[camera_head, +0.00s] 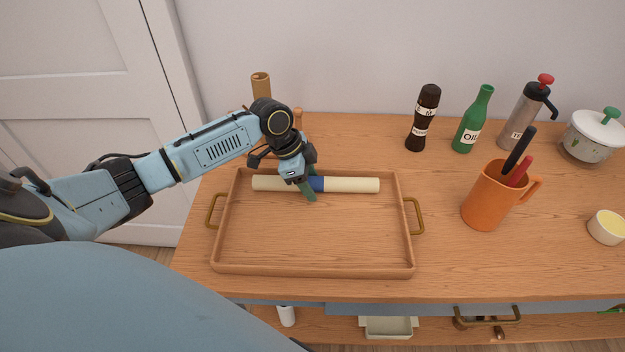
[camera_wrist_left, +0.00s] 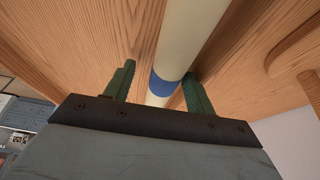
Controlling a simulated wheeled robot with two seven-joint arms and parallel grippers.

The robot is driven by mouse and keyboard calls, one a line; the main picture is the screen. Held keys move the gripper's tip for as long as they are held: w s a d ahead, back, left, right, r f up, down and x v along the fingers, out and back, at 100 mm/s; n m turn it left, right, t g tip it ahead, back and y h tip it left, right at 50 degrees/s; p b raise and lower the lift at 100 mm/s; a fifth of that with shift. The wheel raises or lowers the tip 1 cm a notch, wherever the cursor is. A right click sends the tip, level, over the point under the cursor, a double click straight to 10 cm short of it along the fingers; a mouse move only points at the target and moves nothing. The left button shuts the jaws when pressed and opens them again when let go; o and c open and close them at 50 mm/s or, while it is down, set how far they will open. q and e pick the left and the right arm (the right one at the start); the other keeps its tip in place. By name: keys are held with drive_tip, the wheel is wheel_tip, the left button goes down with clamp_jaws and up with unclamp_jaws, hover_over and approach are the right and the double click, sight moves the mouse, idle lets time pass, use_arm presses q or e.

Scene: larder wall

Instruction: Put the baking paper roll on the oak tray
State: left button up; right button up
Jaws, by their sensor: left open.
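The baking paper roll (camera_head: 350,185) is a long cream cylinder with a blue band. It lies lengthwise inside the oak tray (camera_head: 314,271), along its back side. The tray is rectangular with a raised rim and a brass handle at each end. My left gripper (camera_head: 311,190) is open, its green fingers around the roll near the blue band. In the left wrist view the roll (camera_wrist_left: 188,40) passes between the two spread fingers (camera_wrist_left: 157,85), with a gap on the left side. My right gripper is not in view.
Behind the tray stand a brown cylinder (camera_head: 261,86) and a small wooden item (camera_head: 298,117). To the right are a dark mill (camera_head: 423,118), a green oil bottle (camera_head: 473,122), an orange jug (camera_head: 485,198) with utensils, a grey dispenser (camera_head: 522,115) and a lidded pot (camera_head: 594,136). The tray's front half is clear.

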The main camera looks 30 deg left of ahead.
use_arm(q)
drive_tip(key=v, duration=1.1)
drive_tip(key=shift+p, duration=0.35)
